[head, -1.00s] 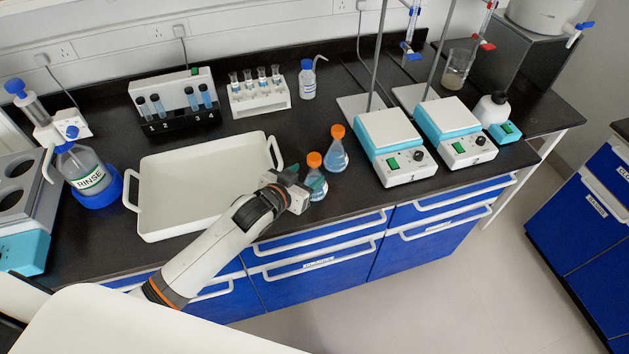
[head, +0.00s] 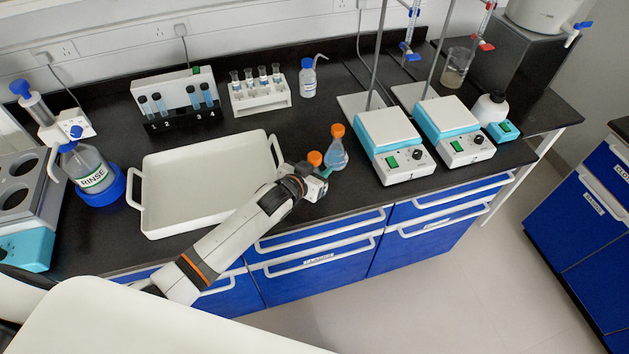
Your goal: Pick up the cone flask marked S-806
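Two cone flasks with orange stoppers stand near the front edge of the black bench. The farther flask (head: 337,153) shows clearly, with blue liquid inside; I cannot read a marking on it. The nearer flask shows only its orange stopper (head: 314,158); my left gripper hides its body. My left gripper (head: 322,175) is at the nearer flask, low over the bench edge. Its fingers are too small and hidden to tell whether they are open or closed on the flask. My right gripper is not in view.
A white tray (head: 148,195) lies left of the flasks, close to my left arm. Two hotplate stirrers (head: 390,133) with stands are to the right. A tube rack (head: 262,104) and a small bottle (head: 307,82) stand behind.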

